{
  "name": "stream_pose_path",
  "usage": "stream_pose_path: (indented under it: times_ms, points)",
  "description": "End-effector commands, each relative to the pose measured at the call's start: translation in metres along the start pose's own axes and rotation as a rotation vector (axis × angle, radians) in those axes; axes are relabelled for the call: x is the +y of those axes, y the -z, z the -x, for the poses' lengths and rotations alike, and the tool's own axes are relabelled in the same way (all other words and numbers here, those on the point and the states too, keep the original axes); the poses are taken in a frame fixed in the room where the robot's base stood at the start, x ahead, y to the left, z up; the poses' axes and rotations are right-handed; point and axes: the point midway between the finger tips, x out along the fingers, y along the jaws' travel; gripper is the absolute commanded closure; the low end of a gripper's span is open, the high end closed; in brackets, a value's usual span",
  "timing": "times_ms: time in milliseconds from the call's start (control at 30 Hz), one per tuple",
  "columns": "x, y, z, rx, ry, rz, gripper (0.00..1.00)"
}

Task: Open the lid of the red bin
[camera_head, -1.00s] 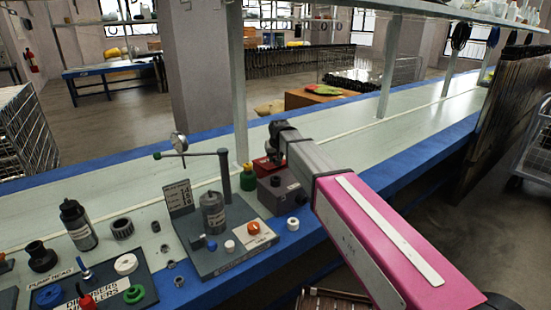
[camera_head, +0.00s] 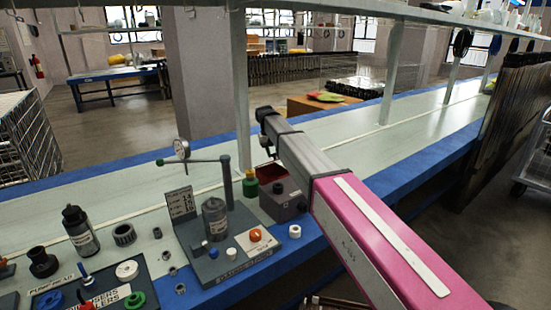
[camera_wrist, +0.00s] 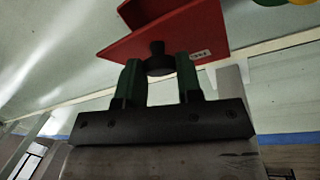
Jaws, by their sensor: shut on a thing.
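The red bin (camera_head: 268,172) stands on the bench behind a small dark grey box and is partly covered by my arm in the head view. In the wrist view the red lid (camera_wrist: 197,35) has a small pale label and a black knob (camera_wrist: 158,68). My gripper (camera_wrist: 159,62) has its two green fingers on either side of this knob, shut on it. Another red part of the bin shows beyond the lid. The lid looks tilted, but how wide the gap is I cannot tell. The fingers are hidden in the head view.
The dark grey box (camera_head: 284,200) stands in front of the bin, with a green-and-yellow pot (camera_head: 250,185) at its left. A pump stand (camera_head: 222,250) with a raised horizontal bar is further left. A shelf post (camera_head: 240,90) rises behind. The bench to the right is clear.

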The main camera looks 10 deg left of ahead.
Motion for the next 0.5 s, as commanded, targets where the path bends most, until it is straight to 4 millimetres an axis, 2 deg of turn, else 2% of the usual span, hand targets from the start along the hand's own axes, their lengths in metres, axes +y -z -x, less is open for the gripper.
stream_pose_path:
  times_ms: [33, 100, 500]
  points:
    - [-0.001, 0.008, 0.004, -0.028, -0.011, 0.005, 1.0]
    - [-0.003, 0.011, 0.007, -0.066, -0.025, 0.011, 1.0]
    - [-0.006, 0.019, 0.015, -0.184, -0.07, 0.031, 1.0]
